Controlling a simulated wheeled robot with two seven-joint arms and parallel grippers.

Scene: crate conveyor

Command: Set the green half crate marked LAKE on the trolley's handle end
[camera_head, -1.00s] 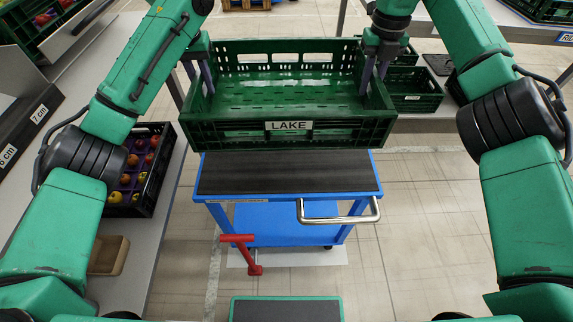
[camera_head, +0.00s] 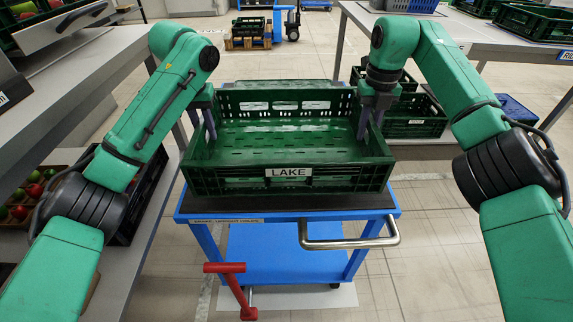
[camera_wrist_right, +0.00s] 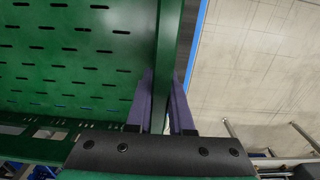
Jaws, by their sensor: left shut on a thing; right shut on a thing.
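The green half crate (camera_head: 288,183) with a white LAKE label is empty and level over the near part of the blue trolley's (camera_head: 270,217) black top. I cannot tell whether its base touches the top. The trolley's metal handle (camera_head: 350,244) sticks out at the near right. My left gripper (camera_head: 209,122) is shut on the crate's left wall. My right gripper (camera_head: 369,122) is shut on its right wall. In the right wrist view, the fingers of this gripper (camera_wrist_right: 161,100) straddle the green wall, with the trolley's blue edge just outside it.
A red lever (camera_head: 227,268) stands low at the trolley's front left. Other green crates (camera_head: 415,128) stand behind right on a grey table. A fruit crate (camera_head: 140,215) is at left, partly behind my arm. Floor is clear at right.

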